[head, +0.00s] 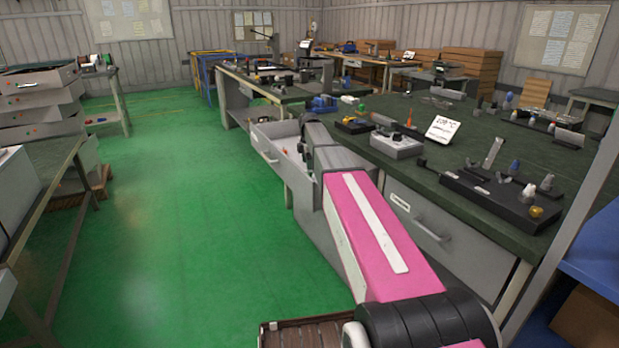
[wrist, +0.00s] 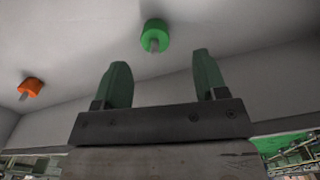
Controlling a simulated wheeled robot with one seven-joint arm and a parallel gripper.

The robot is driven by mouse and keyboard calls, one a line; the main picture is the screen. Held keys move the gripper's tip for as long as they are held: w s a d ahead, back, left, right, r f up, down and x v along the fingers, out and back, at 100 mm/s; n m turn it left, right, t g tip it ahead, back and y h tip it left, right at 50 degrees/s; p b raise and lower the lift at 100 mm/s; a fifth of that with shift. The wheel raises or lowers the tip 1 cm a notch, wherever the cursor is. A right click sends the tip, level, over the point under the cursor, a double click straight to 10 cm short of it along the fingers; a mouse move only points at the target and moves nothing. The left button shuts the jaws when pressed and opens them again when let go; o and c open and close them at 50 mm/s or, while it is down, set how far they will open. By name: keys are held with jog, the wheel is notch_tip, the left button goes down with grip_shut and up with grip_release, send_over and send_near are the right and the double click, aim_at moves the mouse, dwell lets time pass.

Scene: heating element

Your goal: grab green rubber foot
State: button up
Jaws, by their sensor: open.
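The green rubber foot (wrist: 155,33) shows in the wrist view near the top middle, a short round piece with a grey metal stem. It lies on a light grey surface. My gripper (wrist: 161,62) is open, with its two dark green fingers spread and nothing between them. The foot is just beyond the fingertips, roughly in line with the gap and apart from both fingers. In the head view my arm reaches to the open grey drawer (head: 264,146), and the arm hides the gripper. I cannot make out the green foot in the head view.
An orange rubber foot (wrist: 31,87) with a similar stem lies to the left in the wrist view. The workbench (head: 455,165) right of the drawer carries a display (head: 444,129), a black block (head: 500,197) and several small tools. The green floor left of the drawer is clear.

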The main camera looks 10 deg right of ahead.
aim_at(308, 173)
jog(key=shift+w+f, duration=0.15)
jog(key=shift+f, duration=1.35)
jog(key=shift+w+f, duration=0.15)
jog(key=shift+f, duration=1.3)
jog(key=c, duration=1)
